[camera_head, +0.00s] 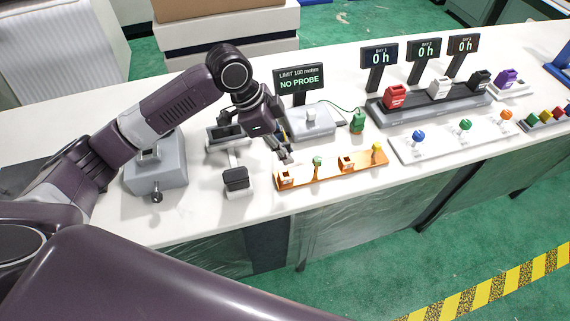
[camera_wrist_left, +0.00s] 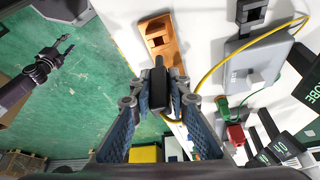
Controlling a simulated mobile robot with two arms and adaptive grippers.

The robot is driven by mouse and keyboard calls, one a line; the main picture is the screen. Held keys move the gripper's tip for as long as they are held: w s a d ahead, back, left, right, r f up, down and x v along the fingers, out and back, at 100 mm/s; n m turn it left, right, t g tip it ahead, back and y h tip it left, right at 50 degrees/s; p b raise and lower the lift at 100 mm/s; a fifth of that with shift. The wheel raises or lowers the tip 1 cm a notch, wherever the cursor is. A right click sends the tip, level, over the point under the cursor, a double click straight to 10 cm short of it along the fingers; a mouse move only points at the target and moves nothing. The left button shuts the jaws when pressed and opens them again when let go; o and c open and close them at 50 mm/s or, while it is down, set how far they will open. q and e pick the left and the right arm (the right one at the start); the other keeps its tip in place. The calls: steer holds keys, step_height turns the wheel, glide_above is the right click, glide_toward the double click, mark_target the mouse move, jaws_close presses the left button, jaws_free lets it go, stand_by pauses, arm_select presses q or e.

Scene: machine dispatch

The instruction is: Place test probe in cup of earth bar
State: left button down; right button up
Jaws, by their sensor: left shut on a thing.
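My left gripper (camera_head: 284,157) is over the left part of the orange earth bar (camera_head: 330,168). In the left wrist view its fingers (camera_wrist_left: 160,103) are shut on a black piece, which looks like the test probe (camera_wrist_left: 158,84). A yellow cable curves behind the fingers. The probe's tip is hidden. The earth bar (camera_wrist_left: 163,55) shows just beyond the fingers, with one dark-holed cup (camera_wrist_left: 156,40). In the head view one cup (camera_head: 285,177) is at the bar's left end and another (camera_head: 347,163) right of the middle. My right gripper (camera_wrist_left: 67,43) is open and empty, above the floor.
The meter display (camera_head: 299,84) reads NO PROBE, behind a grey meter (camera_head: 312,121) and a green clip (camera_head: 357,122). A black-topped block (camera_head: 236,178) and a grey fixture (camera_head: 155,172) stand left of the bar. A white switch panel (camera_head: 450,140) lies to the right.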

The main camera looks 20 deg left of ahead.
mark_target(290, 174)
arm_select(q)
step_height(290, 174, down, 3)
steer(key=shift+r, duration=0.15)
steer(key=shift+f, duration=0.4)
step_height(290, 174, down, 2)
steer(key=shift+s+f+p, duration=0.1)
steer(key=shift+f+p, duration=0.15)
steer(key=shift+p, duration=0.05)
steer(key=shift+f, duration=0.5)
steer(key=c, duration=1.8)
jaws_free()
steer(key=shift+c, duration=0.2)
arm_select(e)
steer(key=s, duration=0.2)
steer(key=s+d, duration=0.1)
steer(key=shift+r+g, duration=0.25)
steer(key=shift+g, duration=0.05)
